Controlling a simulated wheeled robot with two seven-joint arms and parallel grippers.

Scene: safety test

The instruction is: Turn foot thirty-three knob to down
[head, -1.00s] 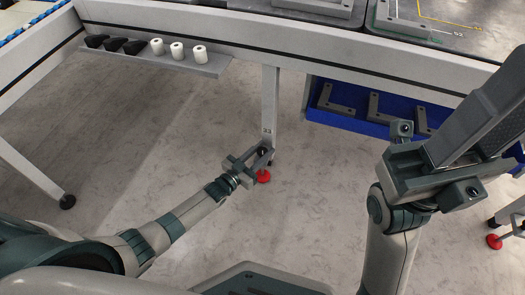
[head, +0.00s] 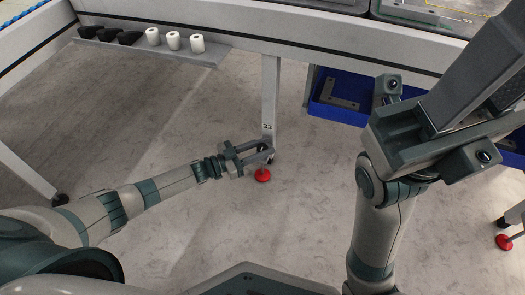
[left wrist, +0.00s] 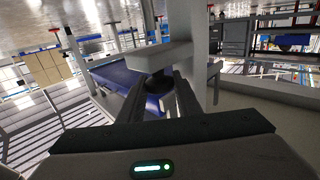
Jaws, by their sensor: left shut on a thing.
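The table leg (head: 270,95) marked 33 stands near the middle of the head view, with a red foot (head: 263,175) on the floor. My left gripper (head: 262,149) reaches in from the left at the leg's lower end, just above the red foot. It is shut on the dark knob (left wrist: 157,83), which shows between its fingers in the left wrist view and is mostly hidden in the head view. Which way the knob is turned cannot be seen. My right gripper (head: 465,80) is raised at the right, close to the camera; its jaw opening is unclear.
A shelf (head: 215,55) under the table edge carries black parts and white cylinders (head: 173,41). A blue bin (head: 324,110) with grey brackets (head: 341,102) hangs behind my right arm. Another red foot (head: 504,241) stands at the far right. The floor around the leg is clear.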

